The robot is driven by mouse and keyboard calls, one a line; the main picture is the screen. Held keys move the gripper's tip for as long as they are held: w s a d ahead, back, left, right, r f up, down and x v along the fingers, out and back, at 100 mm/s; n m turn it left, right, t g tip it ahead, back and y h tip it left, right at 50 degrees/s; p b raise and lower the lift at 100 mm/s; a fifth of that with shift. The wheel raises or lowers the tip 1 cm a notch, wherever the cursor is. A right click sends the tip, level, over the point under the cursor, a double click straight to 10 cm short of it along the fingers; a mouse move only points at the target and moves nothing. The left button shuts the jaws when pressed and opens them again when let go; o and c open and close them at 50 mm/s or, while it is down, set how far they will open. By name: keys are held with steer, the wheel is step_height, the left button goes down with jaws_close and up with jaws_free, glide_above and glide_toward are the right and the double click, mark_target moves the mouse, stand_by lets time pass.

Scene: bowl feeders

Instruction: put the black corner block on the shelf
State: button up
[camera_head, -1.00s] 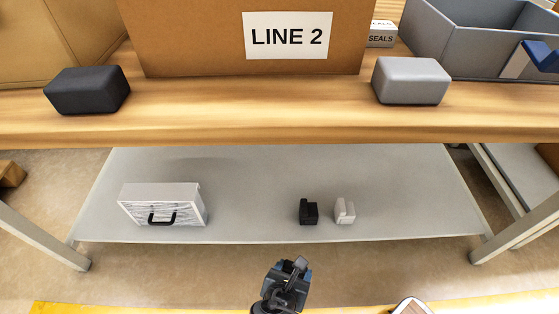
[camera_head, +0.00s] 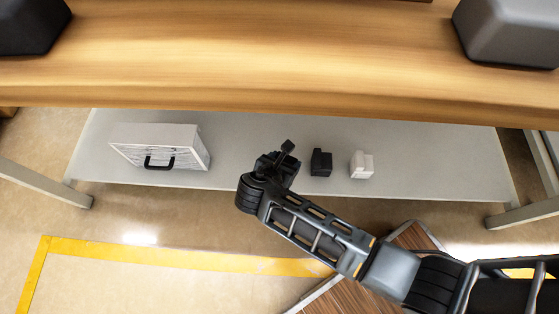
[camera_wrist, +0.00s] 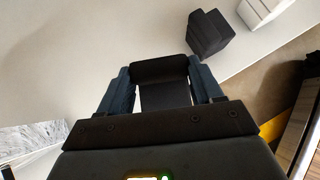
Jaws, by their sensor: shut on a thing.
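My gripper (camera_head: 278,165) is over the left-middle part of the grey lower shelf (camera_head: 240,130). In the wrist view its two blue-grey fingers are shut on a black block (camera_wrist: 160,72) with a stepped shape, which looks like the black corner block. In the head view this block is dark against my gripper and hard to make out. I cannot tell whether it touches the shelf. A second black stepped block (camera_head: 320,162) stands on the shelf just right of my gripper, also in the wrist view (camera_wrist: 208,32). A white stepped block (camera_head: 361,165) stands right of that.
A white-grey case with a black handle (camera_head: 160,150) stands on the shelf to the left. The wooden tabletop (camera_head: 250,70) overhangs the shelf, with a dark block (camera_head: 30,25) and a grey block (camera_head: 510,30) on it. Shelf surface is free between case and gripper.

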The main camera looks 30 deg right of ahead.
steer(key=w+f, duration=0.1)
steer(key=w+f+b, duration=0.1)
steer(key=w, duration=0.1)
steer(key=shift+d, duration=0.1)
step_height(320, 180, down, 4)
steer(key=b, duration=0.3)
steer(key=shift+r, duration=0.1)
steer(key=o, duration=1)
steer(key=shift+o, duration=0.2)
steer(key=shift+s+r+p, duration=0.1)
steer(key=shift+r+p, duration=0.2)
steer(key=shift+p, duration=0.1)
steer(key=p+v, duration=0.5)
steer(key=v, duration=0.6)
steer(key=shift+a, duration=0.3)
